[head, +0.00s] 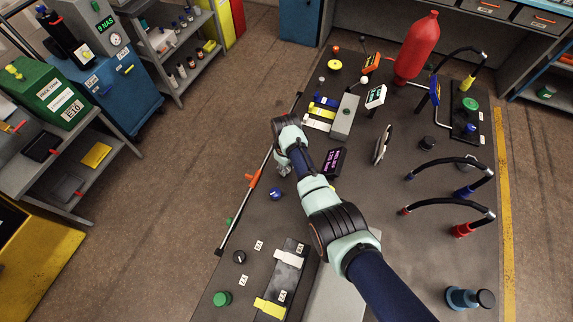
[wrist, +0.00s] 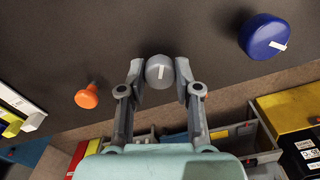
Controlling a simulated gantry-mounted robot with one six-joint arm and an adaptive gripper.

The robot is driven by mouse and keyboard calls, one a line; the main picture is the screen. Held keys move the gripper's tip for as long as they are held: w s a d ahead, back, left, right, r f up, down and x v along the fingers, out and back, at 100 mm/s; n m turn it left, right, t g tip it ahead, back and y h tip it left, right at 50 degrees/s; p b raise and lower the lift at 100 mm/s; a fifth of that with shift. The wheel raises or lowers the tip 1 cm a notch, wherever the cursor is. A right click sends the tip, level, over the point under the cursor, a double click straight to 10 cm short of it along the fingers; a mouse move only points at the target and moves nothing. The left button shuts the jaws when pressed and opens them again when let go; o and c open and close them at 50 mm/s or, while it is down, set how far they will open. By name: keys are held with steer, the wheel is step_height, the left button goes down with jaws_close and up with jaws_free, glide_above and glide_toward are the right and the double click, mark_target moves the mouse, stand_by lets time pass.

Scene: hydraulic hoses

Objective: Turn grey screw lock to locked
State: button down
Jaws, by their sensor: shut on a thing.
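The grey screw lock (wrist: 160,67) is a round grey knob with a short white line on its face. In the wrist view it stands on the dark bench top, and its line runs nearly up and down, leaning slightly right at the top. My gripper (wrist: 160,76) is shut on it, one finger on each side. In the head view my gripper (head: 284,169) is low over the bench near its left edge, and I cannot make out the knob there.
A blue knob with a white line (wrist: 264,36) stands to the right in the wrist view; an orange knob (wrist: 87,96) stands to the left. A dark display (head: 333,161) stands right of my gripper.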

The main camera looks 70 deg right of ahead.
mark_target(286, 168)
steer(key=m+p, duration=0.1)
steer(key=m, duration=0.5)
steer(key=shift+r+m, duration=0.1)
steer(key=shift+m, duration=0.2)
steer(key=m, duration=0.5)
steer(key=shift+m, duration=0.4)
steer(key=c, duration=0.8)
jaws_free()
step_height(286, 168, up, 12)
